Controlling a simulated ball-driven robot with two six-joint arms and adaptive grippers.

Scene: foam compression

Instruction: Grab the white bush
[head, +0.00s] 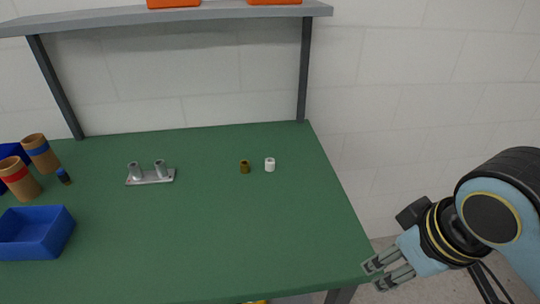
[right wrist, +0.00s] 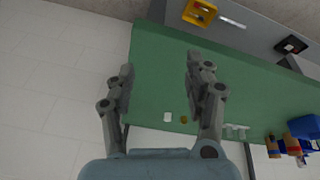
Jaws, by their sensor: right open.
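The white bush (head: 270,164) is a small white cylinder standing upright on the green table, right of the middle in the head view. It also shows as a small white shape in the right wrist view (right wrist: 168,117), seen between the two fingers and apart from them. A brown bush (head: 244,166) stands just left of it; it also shows in the right wrist view (right wrist: 184,119). My right gripper (head: 376,275) is open and empty by the table's front right edge, well away from the white bush. My left gripper is not in view.
A metal plate with two posts (head: 150,175) lies left of the bushes. A blue bin (head: 36,233) and brown cylinders with coloured bands (head: 40,152) stand at the left. A grey shelf (head: 200,15) spans above the back edge. The right front table area is clear.

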